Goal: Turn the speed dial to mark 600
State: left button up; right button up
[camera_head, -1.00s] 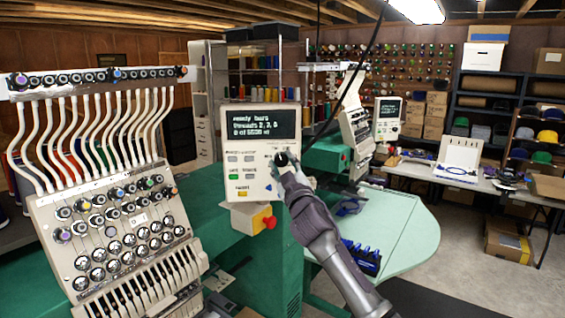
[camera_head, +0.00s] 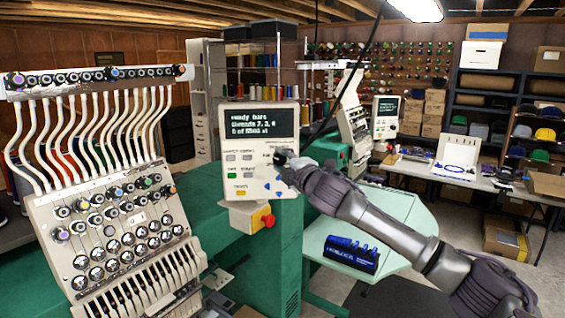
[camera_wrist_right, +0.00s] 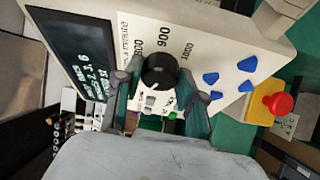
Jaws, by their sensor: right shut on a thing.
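The control panel (camera_head: 262,125) is an off-white box with a dark screen, on the green machine. The speed dial (camera_wrist_right: 160,70) is a round black knob on the panel's face. My right gripper (camera_head: 288,162) comes from the right in the head view and is shut on the dial. In the right wrist view its fingers (camera_wrist_right: 161,88) stand on either side of the knob. Printed marks 900 and 1000 show beside the dial; another to their left is hard to read. I cannot see a pointer or the 600 mark. My left gripper is not in view.
A red stop button (camera_head: 268,220) on a yellow box sits under the panel; it also shows in the wrist view (camera_wrist_right: 278,104). Blue arrow buttons (camera_wrist_right: 229,76) are close to the right finger. The embroidery head (camera_head: 120,230) stands at the left. A blue rack (camera_head: 350,254) lies on the green table.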

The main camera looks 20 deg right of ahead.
jog(key=shift+n+g, duration=0.5)
jog(key=shift+n, duration=0.6)
jog(key=o, duration=1.1)
jog(key=shift+o, duration=0.2)
jog(key=shift+s, duration=0.1)
jog(key=s+d, duration=0.2)
jog(key=s, duration=0.9)
jog(key=shift+s+r, duration=0.3)
jog(key=shift+r, duration=0.05)
